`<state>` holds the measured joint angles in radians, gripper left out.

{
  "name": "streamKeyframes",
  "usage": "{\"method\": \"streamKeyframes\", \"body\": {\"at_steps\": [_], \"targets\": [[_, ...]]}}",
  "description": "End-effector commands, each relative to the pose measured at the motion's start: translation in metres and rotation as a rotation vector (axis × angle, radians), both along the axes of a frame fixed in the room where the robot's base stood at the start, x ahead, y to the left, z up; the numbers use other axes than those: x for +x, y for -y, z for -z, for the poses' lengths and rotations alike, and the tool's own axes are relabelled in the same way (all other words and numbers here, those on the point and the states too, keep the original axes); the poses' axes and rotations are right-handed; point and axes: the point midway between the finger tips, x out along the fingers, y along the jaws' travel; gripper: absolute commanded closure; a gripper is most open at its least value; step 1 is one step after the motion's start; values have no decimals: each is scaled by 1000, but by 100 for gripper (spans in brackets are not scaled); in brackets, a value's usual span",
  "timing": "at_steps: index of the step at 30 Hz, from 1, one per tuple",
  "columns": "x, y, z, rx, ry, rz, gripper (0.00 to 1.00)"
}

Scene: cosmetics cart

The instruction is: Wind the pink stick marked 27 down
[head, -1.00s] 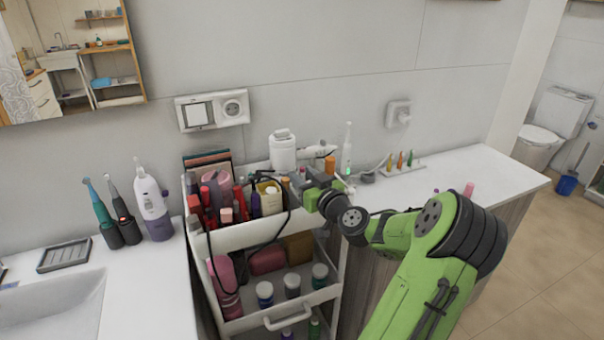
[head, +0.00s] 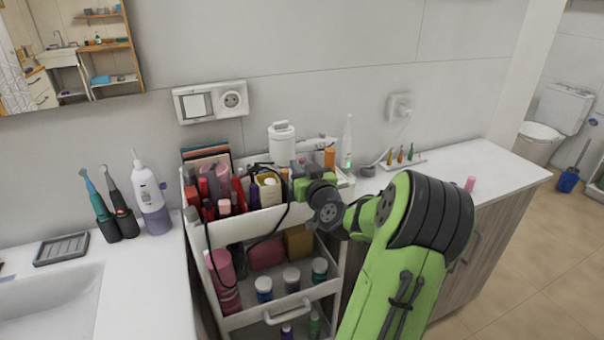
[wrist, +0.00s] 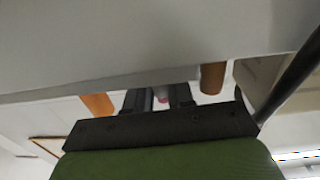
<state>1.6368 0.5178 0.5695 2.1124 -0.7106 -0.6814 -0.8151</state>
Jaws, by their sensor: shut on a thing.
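My gripper shows in the wrist view (wrist: 160,100), its two dark fingers shut on a small pale pink thing, which I take to be the pink stick (wrist: 162,97). Only a sliver of it shows between the fingers; a pale surface in front hides the rest, and no number is legible. In the head view my wrist is over the right end of the cart's top tray (head: 262,221), and the fingers and held stick cannot be made out there. Another pink stick (head: 470,183) stands on the counter at right; its marking is too small to read.
The top tray is crowded with bottles and tubes, including a yellowish bottle (head: 268,192). A black cable (head: 267,240) hangs over its front. A white canister (head: 281,145) and an orange cylinder (head: 329,158) stand behind. The counter (head: 500,167) has free room at right.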

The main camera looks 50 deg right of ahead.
Motion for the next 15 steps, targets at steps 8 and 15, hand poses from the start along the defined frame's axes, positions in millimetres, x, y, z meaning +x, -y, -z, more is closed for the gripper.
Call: {"method": "streamKeyframes", "body": {"at_steps": [8,15], "targets": [[1,-2,2,16,-8,185,100],[-2,-2,2,3,-1,231,100]]}}
